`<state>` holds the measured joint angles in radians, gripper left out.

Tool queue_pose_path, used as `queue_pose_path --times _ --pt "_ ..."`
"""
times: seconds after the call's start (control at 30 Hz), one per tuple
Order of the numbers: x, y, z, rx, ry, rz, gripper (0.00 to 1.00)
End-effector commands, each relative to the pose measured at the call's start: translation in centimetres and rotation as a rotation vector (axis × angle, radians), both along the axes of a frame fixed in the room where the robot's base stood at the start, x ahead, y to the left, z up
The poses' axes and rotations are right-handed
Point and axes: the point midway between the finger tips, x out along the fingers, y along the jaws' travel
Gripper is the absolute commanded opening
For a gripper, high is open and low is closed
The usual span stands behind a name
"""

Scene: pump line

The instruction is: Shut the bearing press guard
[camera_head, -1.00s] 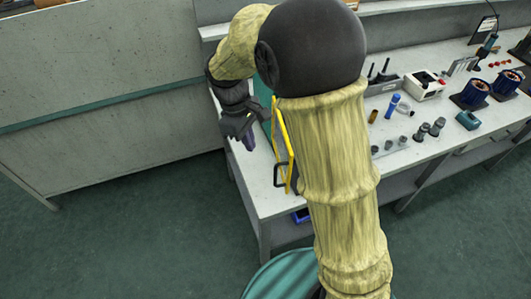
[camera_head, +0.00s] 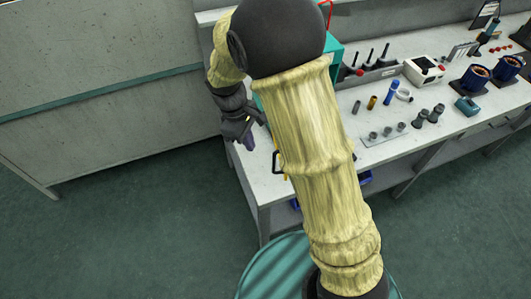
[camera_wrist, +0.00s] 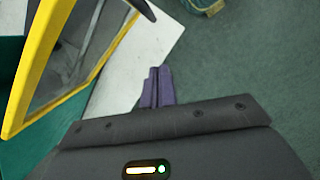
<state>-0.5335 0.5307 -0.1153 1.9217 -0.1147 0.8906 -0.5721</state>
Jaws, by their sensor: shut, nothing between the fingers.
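The bearing press guard shows in the wrist view as a yellow frame (camera_wrist: 32,68) around a see-through panel, standing at the left. In the head view my arm hides most of the guard; its dark handle (camera_head: 276,161) and a bit of yellow show at the arm's left edge. Part of the teal press (camera_head: 334,56) shows behind my arm. My gripper (camera_head: 249,143) is shut and empty at the left end of the bench, left of the handle. Its purple fingers (camera_wrist: 157,86) are together, to the right of the guard frame and apart from it in the picture.
The grey bench (camera_head: 262,192) runs off to the right. It carries grey fittings (camera_head: 428,115), a white box (camera_head: 423,70) and blue motors (camera_head: 475,78). A grey partition (camera_head: 110,120) stands at the left. Green floor is free in front.

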Motion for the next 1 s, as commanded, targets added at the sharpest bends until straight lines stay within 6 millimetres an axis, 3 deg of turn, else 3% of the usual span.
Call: queue_pose_path --times 0.2,0.5,1.0 --pt "-0.6 -0.9 -3.8 -0.003 0.005 0.000 0.00" --pt "-2.3 -4.2 -3.5 -0.001 0.000 -0.001 0.00" --pt "-2.4 -4.5 -3.6 0.000 0.000 0.007 0.00"
